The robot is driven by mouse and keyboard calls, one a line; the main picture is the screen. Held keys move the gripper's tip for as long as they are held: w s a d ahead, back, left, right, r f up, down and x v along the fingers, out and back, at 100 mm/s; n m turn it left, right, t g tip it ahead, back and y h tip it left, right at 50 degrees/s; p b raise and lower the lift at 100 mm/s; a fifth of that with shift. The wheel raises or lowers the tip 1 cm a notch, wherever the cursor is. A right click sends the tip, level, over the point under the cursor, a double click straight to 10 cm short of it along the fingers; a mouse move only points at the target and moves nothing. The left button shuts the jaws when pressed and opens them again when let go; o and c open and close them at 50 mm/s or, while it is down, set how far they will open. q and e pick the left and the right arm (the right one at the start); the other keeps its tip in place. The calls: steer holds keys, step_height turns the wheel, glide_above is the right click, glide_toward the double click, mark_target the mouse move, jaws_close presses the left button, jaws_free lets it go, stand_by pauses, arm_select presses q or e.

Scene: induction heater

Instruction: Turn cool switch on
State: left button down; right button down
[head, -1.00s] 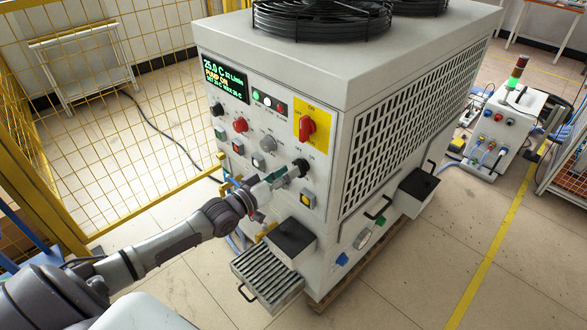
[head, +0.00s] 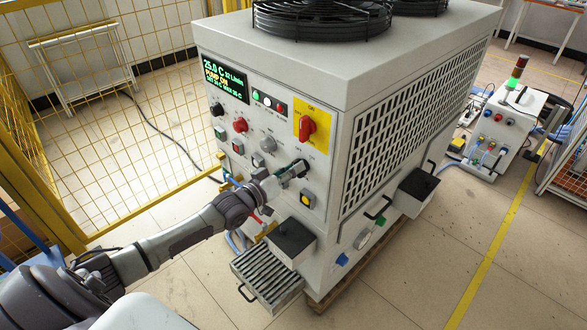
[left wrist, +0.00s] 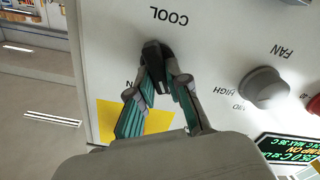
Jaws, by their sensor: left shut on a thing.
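The cool switch is a black knob on the chiller's front panel (head: 205,120), under the upside-down label COOL in the left wrist view (left wrist: 157,55). My left gripper (head: 290,172) reaches it from the left in the head view and largely covers it there. In the left wrist view, my left gripper's two fingers (left wrist: 160,77) are closed around the knob, one on each side. The knob's exact pointing is partly hidden by the fingers. My right gripper is in neither view.
A grey fan knob (left wrist: 266,87) is beside the cool switch. The green display (head: 225,78) reads 25.0 C and PUMP ON. A drawer-like filter (head: 268,280) sticks out below.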

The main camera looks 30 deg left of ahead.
arm_select(q)
steer(key=shift+m, duration=0.3)
steer(key=shift+s+d+m+p, duration=0.15)
steer(key=shift+m+p, duration=0.7)
steer(key=shift+m, duration=2.65)
steer(key=shift+d, duration=0.1)
steer(key=c, duration=1.1)
jaws_free()
steer(key=v, duration=1.2)
steer(key=shift+r, duration=0.1)
